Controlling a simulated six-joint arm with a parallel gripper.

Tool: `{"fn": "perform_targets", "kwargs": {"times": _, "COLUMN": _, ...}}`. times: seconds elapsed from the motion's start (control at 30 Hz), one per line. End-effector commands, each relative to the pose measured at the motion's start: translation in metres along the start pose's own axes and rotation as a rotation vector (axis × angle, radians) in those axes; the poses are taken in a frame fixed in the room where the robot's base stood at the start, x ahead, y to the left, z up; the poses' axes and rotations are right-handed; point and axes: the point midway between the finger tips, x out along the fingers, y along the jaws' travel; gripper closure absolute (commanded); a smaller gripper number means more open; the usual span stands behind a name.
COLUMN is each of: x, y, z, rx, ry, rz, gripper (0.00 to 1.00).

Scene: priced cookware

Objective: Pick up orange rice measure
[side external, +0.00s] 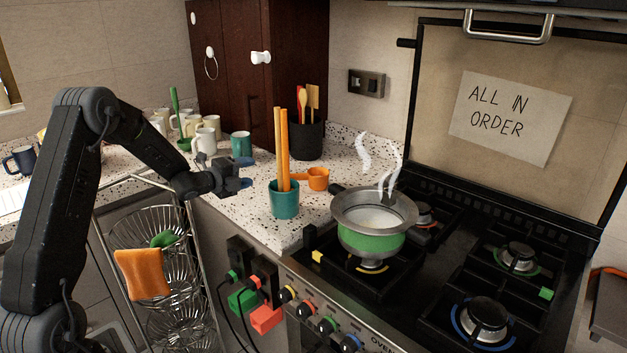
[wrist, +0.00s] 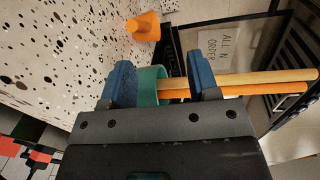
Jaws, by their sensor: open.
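The orange rice measure (side external: 318,179) is a small cup with a short handle. It stands on the speckled counter between the teal cup with chopsticks and the stove. In the wrist view the orange rice measure (wrist: 146,26) shows at the top, beyond my fingers. My gripper (side external: 242,174) is open and empty, in the air left of the teal cup. In the wrist view its two blue fingertips (wrist: 162,80) stand apart, with the teal cup (wrist: 150,85) seen between and beyond them.
The teal cup (side external: 285,203) with tall orange sticks (side external: 281,145) stands between my gripper and the measure. A steaming green pot (side external: 372,242) is on the stove to the right. A black utensil holder (side external: 306,142) and several mugs (side external: 211,126) stand behind.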

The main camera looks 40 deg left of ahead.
Motion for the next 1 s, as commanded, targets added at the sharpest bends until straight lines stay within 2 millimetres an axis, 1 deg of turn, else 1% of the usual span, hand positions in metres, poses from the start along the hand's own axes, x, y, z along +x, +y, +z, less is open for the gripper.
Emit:
{"fn": "perform_targets", "kwargs": {"times": 0.03, "x": -0.001, "y": 0.019, "z": 0.008, "rx": 0.035, "ry": 0.029, "rz": -0.022, "gripper": 0.45}}
{"fn": "perform_targets", "kwargs": {"times": 0.1, "x": -0.004, "y": 0.034, "z": 0.012, "rx": 0.081, "ry": 0.067, "rz": -0.06, "gripper": 0.45}}
{"fn": "perform_targets", "kwargs": {"times": 0.2, "x": -0.008, "y": 0.048, "z": 0.015, "rx": 0.122, "ry": 0.103, "rz": -0.099, "gripper": 0.45}}
{"fn": "perform_targets", "kwargs": {"times": 0.27, "x": -0.009, "y": 0.052, "z": 0.016, "rx": 0.137, "ry": 0.115, "rz": -0.113, "gripper": 0.45}}
{"fn": "perform_targets", "kwargs": {"times": 0.37, "x": -0.003, "y": 0.053, "z": 0.015, "rx": 0.146, "ry": 0.124, "rz": -0.123, "gripper": 0.45}}
{"fn": "perform_targets", "kwargs": {"times": 0.7, "x": 0.058, "y": 0.047, "z": 0.005, "rx": 0.143, "ry": 0.123, "rz": -0.121, "gripper": 0.45}}
{"fn": "perform_targets", "kwargs": {"times": 0.8, "x": 0.069, "y": 0.045, "z": 0.004, "rx": 0.143, "ry": 0.122, "rz": -0.122, "gripper": 0.45}}
{"fn": "perform_targets", "kwargs": {"times": 1.0, "x": 0.082, "y": 0.045, "z": 0.001, "rx": 0.142, "ry": 0.122, "rz": -0.121, "gripper": 0.45}}
